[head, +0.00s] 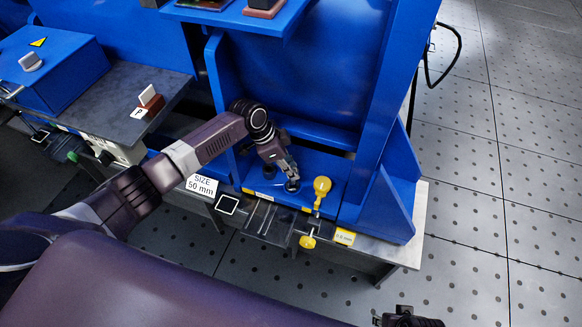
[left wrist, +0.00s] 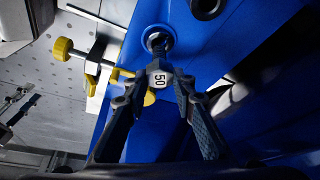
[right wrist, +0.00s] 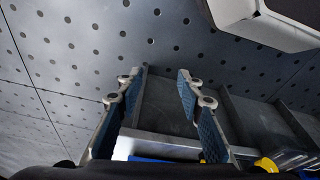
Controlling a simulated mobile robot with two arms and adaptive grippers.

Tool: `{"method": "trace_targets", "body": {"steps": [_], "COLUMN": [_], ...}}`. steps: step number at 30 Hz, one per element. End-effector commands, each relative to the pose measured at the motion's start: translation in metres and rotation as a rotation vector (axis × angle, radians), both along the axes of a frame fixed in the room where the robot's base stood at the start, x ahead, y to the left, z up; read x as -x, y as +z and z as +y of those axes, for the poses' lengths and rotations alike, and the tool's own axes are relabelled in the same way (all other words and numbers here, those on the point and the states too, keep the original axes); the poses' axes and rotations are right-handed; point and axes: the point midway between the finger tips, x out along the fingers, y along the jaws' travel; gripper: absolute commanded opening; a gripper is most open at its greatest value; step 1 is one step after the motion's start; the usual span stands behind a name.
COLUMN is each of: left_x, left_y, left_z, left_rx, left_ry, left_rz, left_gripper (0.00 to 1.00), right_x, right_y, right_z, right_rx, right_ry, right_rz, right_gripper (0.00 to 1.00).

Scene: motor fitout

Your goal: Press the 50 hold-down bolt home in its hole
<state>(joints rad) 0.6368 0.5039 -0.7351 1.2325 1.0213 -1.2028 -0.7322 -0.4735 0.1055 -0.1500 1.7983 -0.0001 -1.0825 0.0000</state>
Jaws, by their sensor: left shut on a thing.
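The 50 hold-down bolt (left wrist: 158,80) shows its pale head marked "50" in the left wrist view. My left gripper (head: 291,174) is shut on it, with a finger on each side of the head. In the head view the gripper points down at the blue base plate (head: 325,170). My right gripper (right wrist: 162,82) is open and empty, away from the bolt, over the floor and the bench edge.
A yellow-knobbed screw (head: 321,187) stands right of my left gripper, with another yellow knob (head: 307,242) at the bench front. A dark round fitting (head: 268,171) is to the left. A "SIZE 50 mm" sign (head: 201,185) hangs in front. Open floor (head: 480,220) lies right.

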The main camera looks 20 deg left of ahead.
Motion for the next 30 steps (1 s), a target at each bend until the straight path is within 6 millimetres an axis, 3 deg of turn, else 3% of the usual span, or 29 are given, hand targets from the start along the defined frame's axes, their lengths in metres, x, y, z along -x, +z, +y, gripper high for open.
{"method": "trace_targets", "body": {"steps": [7, 19, 30], "left_x": [-0.001, -0.001, -0.001], "left_y": [0.001, 0.001, 0.001], "left_z": [0.0, -0.001, 0.0], "left_rx": [0.001, 0.001, 0.001], "left_ry": [0.0, 0.0, 0.0], "left_rz": [-0.002, -0.002, -0.002], "left_gripper": [0.0, 0.0, 0.0], "right_x": [-0.001, 0.011, 0.004], "right_y": [0.001, -0.016, -0.014], "right_z": [0.001, -0.001, 0.0], "right_rx": [-0.002, 0.001, 0.0], "right_ry": [0.0, 0.0, 0.001], "right_rz": [-0.005, 0.018, 0.005], "right_gripper": [0.34, 0.34, 0.34]}}
